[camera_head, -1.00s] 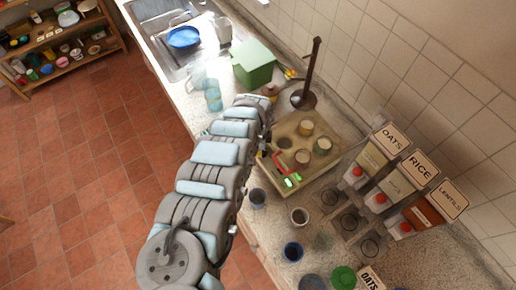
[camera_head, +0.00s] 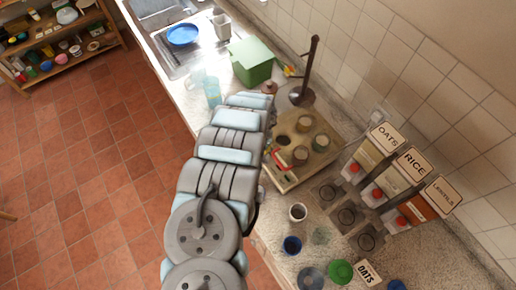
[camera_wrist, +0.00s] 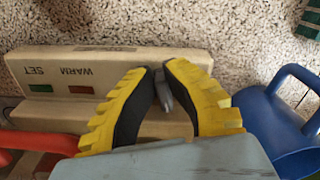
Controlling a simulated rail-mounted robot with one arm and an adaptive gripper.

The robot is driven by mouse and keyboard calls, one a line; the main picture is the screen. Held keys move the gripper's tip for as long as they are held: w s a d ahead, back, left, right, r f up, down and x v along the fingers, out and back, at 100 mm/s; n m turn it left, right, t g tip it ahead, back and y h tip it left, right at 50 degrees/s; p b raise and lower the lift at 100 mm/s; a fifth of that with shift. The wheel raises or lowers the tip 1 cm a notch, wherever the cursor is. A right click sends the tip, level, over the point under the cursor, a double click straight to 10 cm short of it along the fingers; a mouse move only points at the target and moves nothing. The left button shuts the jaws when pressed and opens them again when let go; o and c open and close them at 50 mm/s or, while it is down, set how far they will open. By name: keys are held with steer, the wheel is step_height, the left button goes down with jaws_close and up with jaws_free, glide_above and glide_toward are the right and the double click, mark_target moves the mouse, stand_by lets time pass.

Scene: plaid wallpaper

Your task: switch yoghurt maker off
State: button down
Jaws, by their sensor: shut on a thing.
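The yoghurt maker (camera_head: 318,160) is a beige box with several round jars set in its top, on the counter in the head view. In the wrist view its beige front panel (camera_wrist: 115,64) reads WARM and SET upside down, with a dull green and a dull red-brown window below the words. My gripper (camera_wrist: 160,80) has yellow fingers with dark pads. They are closed together on a small grey lever (camera_wrist: 163,92) at the front of the maker, right of the windows. In the head view my arm hides the gripper and part of the maker's front.
In the head view, a green box (camera_head: 252,62), a dark upright stand (camera_head: 309,70) and several cups are around the maker.

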steer(key=n+b, duration=0.1)
steer(key=n, duration=0.4)
steer(key=shift+s+d+b, duration=0.2)
steer(key=shift+d+b, duration=0.15)
steer(key=shift+d, duration=0.05)
steer(key=shift+n, duration=0.3)
steer(key=c, duration=1.1)
jaws_free()
steer(key=shift+w+r, duration=0.15)
steer(key=shift+r, duration=3.55)
